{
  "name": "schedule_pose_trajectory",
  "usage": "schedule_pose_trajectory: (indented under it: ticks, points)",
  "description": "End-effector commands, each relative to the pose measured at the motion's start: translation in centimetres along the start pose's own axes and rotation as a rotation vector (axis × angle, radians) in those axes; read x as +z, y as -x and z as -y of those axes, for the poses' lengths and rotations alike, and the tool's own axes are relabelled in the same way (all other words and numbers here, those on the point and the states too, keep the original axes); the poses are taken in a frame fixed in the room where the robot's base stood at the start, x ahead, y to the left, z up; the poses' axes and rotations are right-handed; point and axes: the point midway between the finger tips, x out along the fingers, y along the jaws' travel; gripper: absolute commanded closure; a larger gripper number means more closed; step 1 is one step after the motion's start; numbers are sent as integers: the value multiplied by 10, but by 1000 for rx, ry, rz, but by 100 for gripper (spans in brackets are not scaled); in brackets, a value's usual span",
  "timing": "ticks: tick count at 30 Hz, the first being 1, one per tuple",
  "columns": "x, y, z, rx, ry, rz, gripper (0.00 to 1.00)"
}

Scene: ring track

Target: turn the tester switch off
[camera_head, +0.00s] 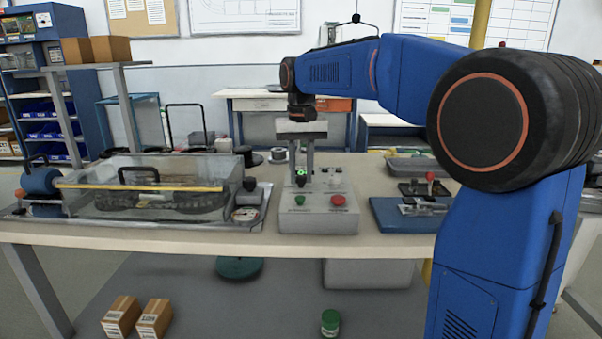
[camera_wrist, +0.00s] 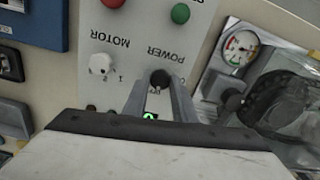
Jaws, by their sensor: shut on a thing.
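The tester's control box (camera_head: 318,222) is a pale box on the bench. In the wrist view its panel (camera_wrist: 135,62) appears upside down, with a black knob (camera_wrist: 160,78) beside the label POWER. My gripper (camera_wrist: 159,88) points down at the panel and is shut on this black knob, one finger on each side. A lit green lamp (camera_wrist: 149,116) shows between the fingers. In the head view my gripper (camera_head: 301,182) stands over the left back of the box, and the lit green lamp (camera_head: 300,172) shows there. The knob's pointing direction is hidden.
A white MOTOR knob (camera_wrist: 100,64), a green button (camera_head: 299,200) and a red button (camera_head: 338,200) are on the same panel. A clear-covered machine (camera_head: 150,165) stands left of the box. A blue board (camera_head: 390,215) with clamps lies to the right.

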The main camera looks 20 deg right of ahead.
Motion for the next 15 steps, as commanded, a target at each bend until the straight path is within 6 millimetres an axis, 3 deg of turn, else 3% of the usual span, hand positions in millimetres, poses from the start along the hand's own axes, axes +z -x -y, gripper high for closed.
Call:
schedule_pose_trajectory:
  ticks: [5,6,8,15]
  points:
    - [0,1,0,0,0,-2,98]
    - [0,1,0,0,0,-2,68]
    - [0,1,0,0,0,-2,57]
    - [0,0,0,0,1,-1,57]
